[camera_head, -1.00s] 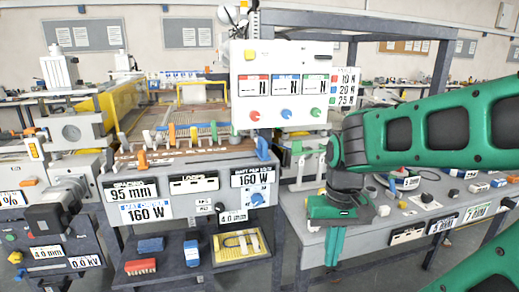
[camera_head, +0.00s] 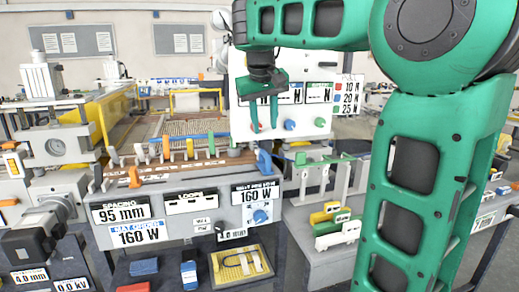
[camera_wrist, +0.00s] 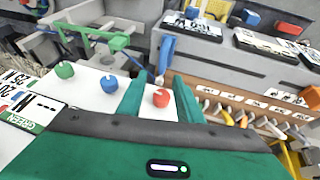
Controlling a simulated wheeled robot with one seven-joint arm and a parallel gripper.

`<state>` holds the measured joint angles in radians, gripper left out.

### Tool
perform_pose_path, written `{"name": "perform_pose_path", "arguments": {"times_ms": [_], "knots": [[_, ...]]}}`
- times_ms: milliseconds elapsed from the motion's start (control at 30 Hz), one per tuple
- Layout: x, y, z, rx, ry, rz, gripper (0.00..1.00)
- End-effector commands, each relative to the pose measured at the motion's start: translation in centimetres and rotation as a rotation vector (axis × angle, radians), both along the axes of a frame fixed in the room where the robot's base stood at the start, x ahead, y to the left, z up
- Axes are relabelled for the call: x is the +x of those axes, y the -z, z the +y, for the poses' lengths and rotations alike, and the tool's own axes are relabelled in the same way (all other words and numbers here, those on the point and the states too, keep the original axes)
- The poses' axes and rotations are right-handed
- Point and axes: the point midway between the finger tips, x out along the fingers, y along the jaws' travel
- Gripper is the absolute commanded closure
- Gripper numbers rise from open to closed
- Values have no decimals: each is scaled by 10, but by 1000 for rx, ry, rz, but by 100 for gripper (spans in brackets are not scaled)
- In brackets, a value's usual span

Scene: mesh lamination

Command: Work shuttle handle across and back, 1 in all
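No label marks the shuttle handle, so I cannot tell for sure which part it is. A blue upright handle (camera_head: 265,162) stands at the right end of the front rail; a blue lever also shows in the wrist view (camera_wrist: 167,50). Several coloured tabs stand along the brown rail (camera_head: 180,168). My gripper (camera_head: 264,128) hangs fingers down in front of the white panel, above the blue handle and apart from it. In the wrist view my gripper (camera_wrist: 158,85) is open and empty, its green fingers apart, with the red knob (camera_wrist: 161,97) seen between them.
The white control panel (camera_head: 240,70) with coloured knobs stands close behind my gripper. The grey front console (camera_head: 180,205) carries number plates. Green and yellow blocks (camera_head: 335,222) sit on the bench to the right. A shelf below holds a yellow tray (camera_head: 240,265).

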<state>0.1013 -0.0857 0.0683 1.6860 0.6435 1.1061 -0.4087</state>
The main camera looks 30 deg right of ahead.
Motion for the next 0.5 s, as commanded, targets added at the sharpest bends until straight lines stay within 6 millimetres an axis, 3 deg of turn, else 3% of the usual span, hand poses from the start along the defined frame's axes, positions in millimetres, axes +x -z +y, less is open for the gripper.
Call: {"name": "perform_pose_path", "arguments": {"times_ms": [167,500], "knots": [[7,13,3,-2,-11,1,67],[27,67,-9,-1,-17,2,67]]}}
